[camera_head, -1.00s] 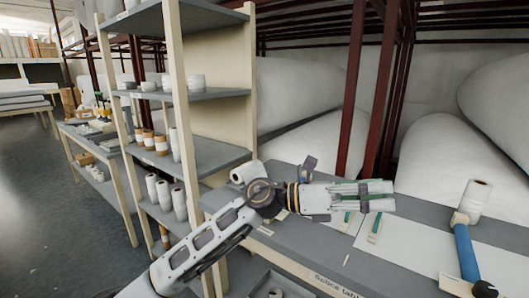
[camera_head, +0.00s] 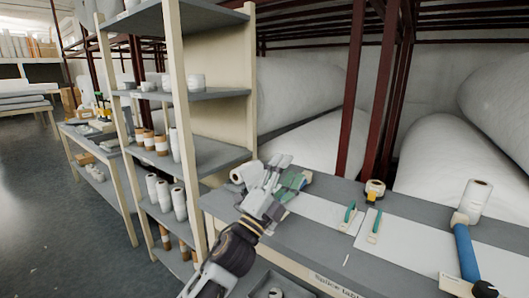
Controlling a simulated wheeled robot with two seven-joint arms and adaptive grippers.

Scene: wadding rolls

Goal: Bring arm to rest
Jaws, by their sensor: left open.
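My left arm comes in from the bottom, left of centre. Its gripper (camera_head: 290,170) is open and points up and away over the left end of the grey splice table (camera_head: 300,240). A white roll (camera_head: 238,174) is just left of the gripper and partly behind it. No held object can be made out between the fingers. My right gripper is not in view.
On the table are a yellow and black tape measure (camera_head: 374,190), two green-edged tools (camera_head: 350,212), a white roll (camera_head: 474,198) and a blue cylinder (camera_head: 465,250). A shelf unit (camera_head: 208,155) stands close left. Large white rolls (camera_head: 445,160) lie behind.

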